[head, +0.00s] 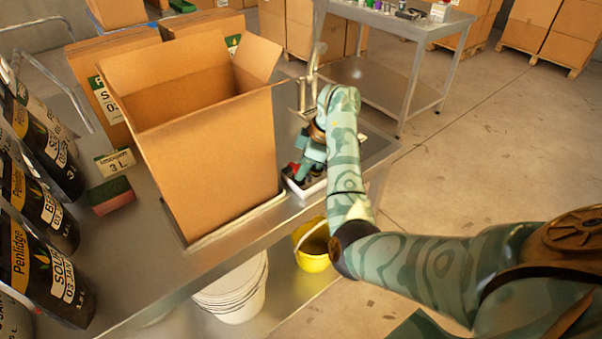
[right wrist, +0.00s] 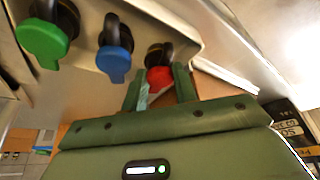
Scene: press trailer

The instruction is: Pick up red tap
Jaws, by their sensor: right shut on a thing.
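The red tap (right wrist: 159,78) is a red part on a dark fitting in the right wrist view, between the fingers of my right gripper (right wrist: 160,86). The fingers are shut on it. In the head view my right gripper (head: 303,168) reaches down into a small white tray (head: 303,189) just right of the big cardboard box. The red tap is mostly hidden there by the gripper. A blue tap (right wrist: 114,62) and a green tap (right wrist: 43,42) sit in a row beside the red one. My left gripper is not in view.
A tall open cardboard box (head: 212,165) stands in the metal table's middle. A yellow bucket (head: 313,248) and stacked white buckets (head: 235,292) are below. Open floor lies right.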

